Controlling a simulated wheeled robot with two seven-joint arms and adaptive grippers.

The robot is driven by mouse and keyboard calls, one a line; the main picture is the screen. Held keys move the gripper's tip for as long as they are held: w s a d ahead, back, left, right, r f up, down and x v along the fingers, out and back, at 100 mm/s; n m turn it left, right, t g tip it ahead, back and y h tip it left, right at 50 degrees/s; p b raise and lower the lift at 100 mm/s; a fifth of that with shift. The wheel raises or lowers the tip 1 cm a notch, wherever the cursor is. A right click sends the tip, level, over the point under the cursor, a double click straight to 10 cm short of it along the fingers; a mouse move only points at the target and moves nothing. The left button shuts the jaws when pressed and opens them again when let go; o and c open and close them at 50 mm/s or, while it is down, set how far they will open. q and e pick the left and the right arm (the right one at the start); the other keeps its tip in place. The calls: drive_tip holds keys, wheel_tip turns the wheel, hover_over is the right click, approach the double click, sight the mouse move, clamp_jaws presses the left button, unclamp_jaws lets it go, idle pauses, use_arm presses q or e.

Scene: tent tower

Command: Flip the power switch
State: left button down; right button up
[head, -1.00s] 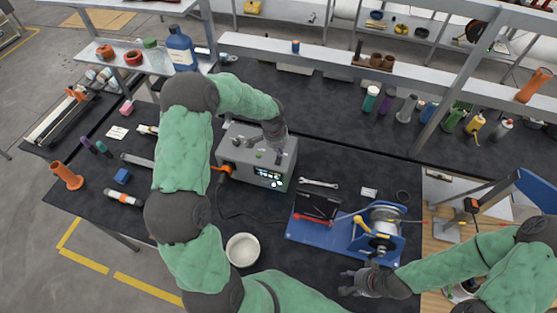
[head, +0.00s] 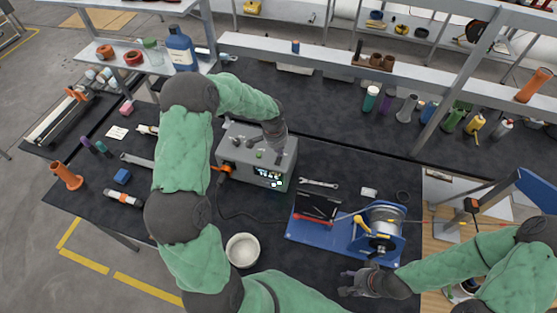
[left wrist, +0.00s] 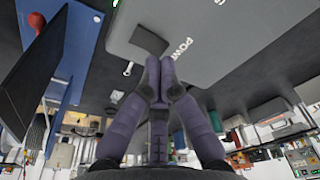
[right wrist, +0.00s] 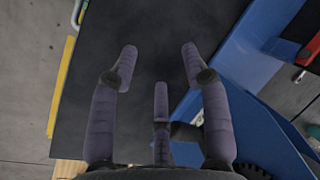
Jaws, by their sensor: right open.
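A grey power box (head: 228,150) with a lit display (head: 268,174) on its front stands on the dark bench. My left gripper (head: 277,152) is over its top right part. In the left wrist view, the box top (left wrist: 220,40) carries the word "POWER" beside a dark rocker switch (left wrist: 148,40). The fingertips of my left gripper (left wrist: 160,65) are together right by the switch; I cannot tell whether they touch it. My right gripper (right wrist: 158,58) is open and empty; in the head view it is low, near the bench's front edge.
A blue-based stand with a wire spool (head: 385,220) is right of the box, with a wrench (head: 319,183) behind it. An orange plug (head: 222,172) is at the box's left side. A white bowl (head: 243,250) stands in front. Shelves with bottles run along the back.

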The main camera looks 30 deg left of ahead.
use_arm(q)
drive_tip(key=shift+f+b, duration=0.95)
drive_tip(key=shift+f, duration=0.25)
use_arm(e)
drive_tip(key=shift+f, duration=0.95)
use_arm(q)
drive_tip(key=shift+r, duration=0.2)
use_arm(e)
drive_tip(key=shift+r, duration=0.1)
use_arm(q)
drive_tip(key=shift+r+p, duration=1.95)
drive_tip(key=shift+r, duration=1.45)
use_arm(e)
wheel_tip(320, 180, up, 4)
drive_tip(key=shift+f, duration=0.2)
use_arm(q)
drive_tip(key=shift+f, duration=0.1)
use_arm(e)
drive_tip(key=shift+s, duration=0.1)
